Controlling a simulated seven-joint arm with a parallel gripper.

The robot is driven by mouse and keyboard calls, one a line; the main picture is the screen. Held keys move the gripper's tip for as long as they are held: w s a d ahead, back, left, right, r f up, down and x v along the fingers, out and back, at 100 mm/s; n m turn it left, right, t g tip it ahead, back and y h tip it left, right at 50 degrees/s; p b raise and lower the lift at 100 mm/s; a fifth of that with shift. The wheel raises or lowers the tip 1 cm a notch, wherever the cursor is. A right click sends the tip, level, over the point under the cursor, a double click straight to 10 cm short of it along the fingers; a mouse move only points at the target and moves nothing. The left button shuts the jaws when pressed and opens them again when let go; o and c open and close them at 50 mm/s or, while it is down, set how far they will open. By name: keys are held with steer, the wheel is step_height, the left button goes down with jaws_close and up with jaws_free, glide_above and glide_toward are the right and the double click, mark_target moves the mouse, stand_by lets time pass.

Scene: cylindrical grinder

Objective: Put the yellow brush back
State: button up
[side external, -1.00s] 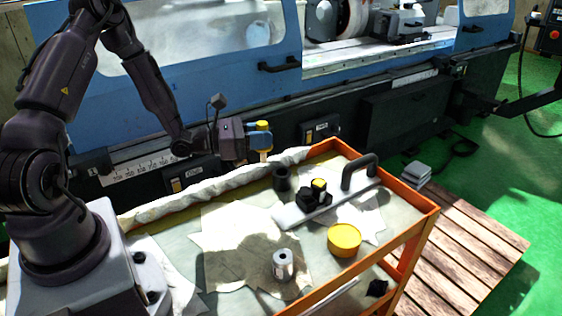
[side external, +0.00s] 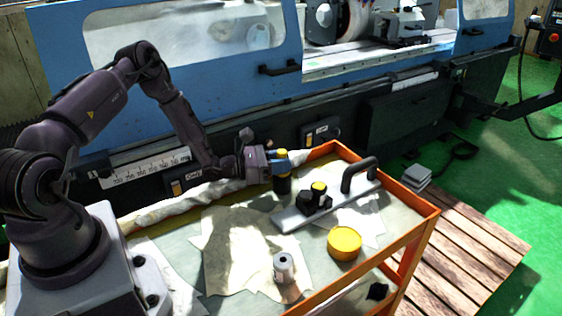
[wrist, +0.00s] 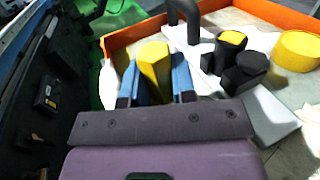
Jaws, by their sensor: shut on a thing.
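My gripper (side external: 281,161) is shut on the yellow brush (side external: 283,153), which stands roughly upright between the blue fingers. In the wrist view the brush (wrist: 154,68) is a yellow, faceted handle between the fingers. A black cup (side external: 282,186) is on the cart directly below the gripper in the side view. The brush's lower end is hidden by the fingers and cup, so I cannot tell whether it is inside the cup or just above it.
The orange-rimmed cart (side external: 424,211) holds a grey plate with a black handle (side external: 359,174), a black block with a yellow top (side external: 318,196), a yellow round tin (side external: 344,242) and a grey-white cylinder (side external: 284,267). The blue grinder (side external: 200,60) stands behind.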

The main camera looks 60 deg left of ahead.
steer(key=shift+f, duration=0.15)
steer(key=shift+f, duration=0.25)
steer(key=o, duration=0.9)
